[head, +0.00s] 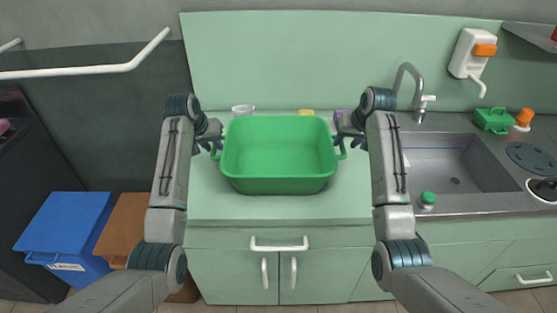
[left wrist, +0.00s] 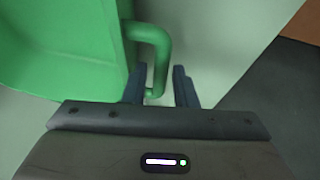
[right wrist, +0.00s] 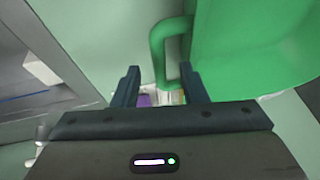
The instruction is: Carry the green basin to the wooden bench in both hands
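The green basin (head: 278,185) is upright and empty over the pale green counter, in the middle of the head view; it appears to rest there. My left gripper (head: 213,146) is at its left handle. In the left wrist view, the open fingers (left wrist: 160,85) stand either side of that handle (left wrist: 161,45), with gaps visible. My right gripper (head: 345,142) is at the right handle. In the right wrist view, its open fingers (right wrist: 161,82) straddle that handle (right wrist: 157,50). I cannot make out a wooden bench.
The pale green counter (head: 225,207) has bare room in front of the basin. A clear cup (head: 242,109) and small yellow and purple items stand behind it. A sink (head: 450,165) with a faucet is at the right.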

